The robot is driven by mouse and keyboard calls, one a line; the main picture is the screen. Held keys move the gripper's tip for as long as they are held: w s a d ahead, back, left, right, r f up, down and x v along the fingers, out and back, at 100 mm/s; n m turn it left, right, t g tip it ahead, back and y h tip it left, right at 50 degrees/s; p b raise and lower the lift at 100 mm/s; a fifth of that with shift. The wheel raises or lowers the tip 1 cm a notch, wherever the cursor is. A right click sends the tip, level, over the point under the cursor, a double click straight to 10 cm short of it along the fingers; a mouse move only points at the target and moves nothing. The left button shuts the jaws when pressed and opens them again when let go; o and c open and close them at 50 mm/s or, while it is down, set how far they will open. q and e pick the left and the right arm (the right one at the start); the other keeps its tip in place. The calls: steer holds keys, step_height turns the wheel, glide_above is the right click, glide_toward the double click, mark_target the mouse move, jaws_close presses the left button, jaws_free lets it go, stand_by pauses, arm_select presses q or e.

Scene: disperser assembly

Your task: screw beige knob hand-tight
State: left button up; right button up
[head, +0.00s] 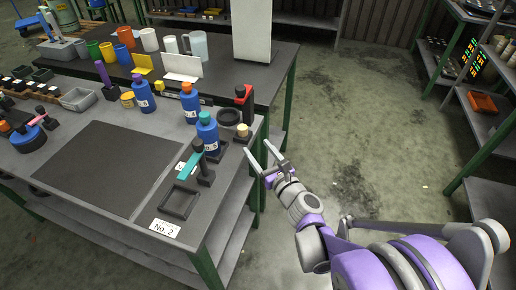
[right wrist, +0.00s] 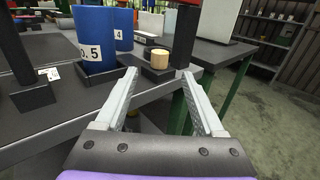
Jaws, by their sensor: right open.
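The beige knob (head: 242,129) is a small cylinder standing on a dark base at the right edge of the workbench. In the right wrist view the knob (right wrist: 159,59) is upright, straight ahead beyond the fingertips. My right gripper (head: 257,149) is open and empty, off the bench's right edge and in front of the knob. In the right wrist view its two fingers (right wrist: 159,73) are spread wide, apart from the knob. Whether the knob is seated tight cannot be told. My left gripper is not in view.
A blue bottle (head: 207,135) with a teal cap stands left of the knob. A red-and-black device (head: 243,103) stands behind it, with a black ring (head: 229,116) nearby. A black stand with a teal arm (head: 190,163) is nearer. The floor right of the bench is clear.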

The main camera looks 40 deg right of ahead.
mark_target(242, 129)
steer(key=w+d+n+y+p, duration=0.45)
steer(key=n+y+p, duration=0.25)
steer(key=y, duration=0.4)
steer(key=shift+g, duration=0.3)
steer(key=x, duration=0.4)
steer(key=p+x, duration=0.1)
steer(key=x, duration=0.4)
steer(key=shift+w+d+f, duration=0.2)
jaws_close()
